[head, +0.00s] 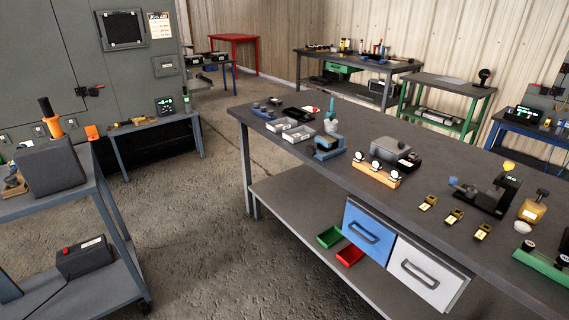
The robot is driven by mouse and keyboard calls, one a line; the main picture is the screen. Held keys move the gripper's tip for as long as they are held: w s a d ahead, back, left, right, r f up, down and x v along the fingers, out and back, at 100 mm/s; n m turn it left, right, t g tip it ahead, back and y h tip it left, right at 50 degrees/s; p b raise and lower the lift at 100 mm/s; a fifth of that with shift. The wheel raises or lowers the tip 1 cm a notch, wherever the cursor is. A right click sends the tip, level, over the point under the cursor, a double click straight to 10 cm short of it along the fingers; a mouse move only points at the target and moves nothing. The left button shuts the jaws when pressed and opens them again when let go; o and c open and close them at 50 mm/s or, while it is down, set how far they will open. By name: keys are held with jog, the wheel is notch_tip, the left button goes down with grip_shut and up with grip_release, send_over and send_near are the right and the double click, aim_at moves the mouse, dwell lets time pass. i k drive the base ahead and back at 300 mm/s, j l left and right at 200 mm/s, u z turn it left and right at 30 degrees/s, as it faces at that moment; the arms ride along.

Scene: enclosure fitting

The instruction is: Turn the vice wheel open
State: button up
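A small blue block-shaped fixture (327,147), which looks like a vice, stands on the dark grey workbench (290,165) near its front left edge. No wheel can be made out clearly on it at this size. A black fixture (490,196) with a blue-tipped lever and a yellow top stands farther right on the same bench. I cannot tell how far any jaws are open. My gripper is not in view.
White trays (297,132) and a grey box (390,149) behind an orange block with round dials (377,174) stand near the blue fixture. Yellow blocks (454,217) lie to the right. Blue and white drawers hang below. A trolley (88,205) stands left; open floor lies between.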

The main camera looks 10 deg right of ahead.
aim_at(311, 151)
jog(key=i+z, duration=0.25)
jog(key=i, duration=0.35)
jog(key=i+l, duration=0.3)
jog(key=i, duration=0.15)
jog(key=i+l+z, duration=0.1)
jog(key=i+l, duration=0.2)
jog(key=i, duration=0.15)
